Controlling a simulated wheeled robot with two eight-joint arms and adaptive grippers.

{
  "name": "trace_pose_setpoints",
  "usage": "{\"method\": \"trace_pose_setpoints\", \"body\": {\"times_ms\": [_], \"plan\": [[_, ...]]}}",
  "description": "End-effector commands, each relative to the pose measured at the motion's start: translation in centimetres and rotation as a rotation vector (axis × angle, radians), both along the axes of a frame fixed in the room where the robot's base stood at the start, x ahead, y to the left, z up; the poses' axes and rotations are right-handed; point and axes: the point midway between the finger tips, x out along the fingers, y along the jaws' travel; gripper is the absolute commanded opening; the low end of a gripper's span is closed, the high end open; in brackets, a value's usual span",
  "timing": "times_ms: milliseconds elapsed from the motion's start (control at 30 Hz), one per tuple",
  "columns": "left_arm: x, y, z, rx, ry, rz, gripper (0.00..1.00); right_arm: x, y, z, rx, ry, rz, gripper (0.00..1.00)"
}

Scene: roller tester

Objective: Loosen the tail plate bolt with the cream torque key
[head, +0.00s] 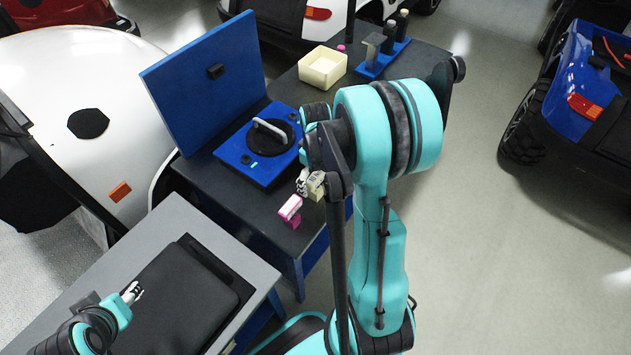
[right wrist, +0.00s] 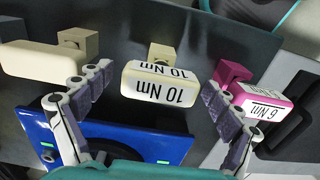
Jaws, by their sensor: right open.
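In the right wrist view a cream torque key (right wrist: 158,84) marked "10 Nm" sits between the spread fingers of my right gripper (right wrist: 156,86). The gripper is open, with a gap on each side of the key. A plain cream key (right wrist: 42,60) is at the left. In the head view my right gripper (head: 308,183) is low over the dark bench beside the magenta key (head: 290,208). My left gripper (head: 132,292) is at lower left; its opening is unclear. I cannot identify the tail plate bolt.
A cream bin (head: 323,68) and a blue rack (head: 372,68) stand farther back. A grey table (head: 215,235) is at front left.

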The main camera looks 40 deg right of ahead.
Motion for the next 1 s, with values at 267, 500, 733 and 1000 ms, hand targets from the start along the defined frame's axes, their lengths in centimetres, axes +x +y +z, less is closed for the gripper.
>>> {"method": "trace_pose_setpoints", "body": {"times_ms": [267, 500, 733, 1000], "plan": [[0.0, 0.0, 0.1, 0.0, 0.0, 0.0, 0.45, 0.0, 0.0, 0.1, 0.0, 0.0, 0.0, 0.36], [0.0, 0.0, 0.1, 0.0, 0.0, 0.0, 0.45, 0.0, 0.0, 0.1, 0.0, 0.0, 0.0, 0.3], [0.0, 0.0, 0.5, 0.0, 0.0, 0.0, 0.45, 0.0, 0.0, 1.0, 0.0, 0.0, 0.0, 0.3], [0.0, 0.0, 2.2, 0.0, 0.0, 0.0, 0.45, -0.6, -0.3, 4.9, 0.0, 0.0, -0.003, 0.3]]}}
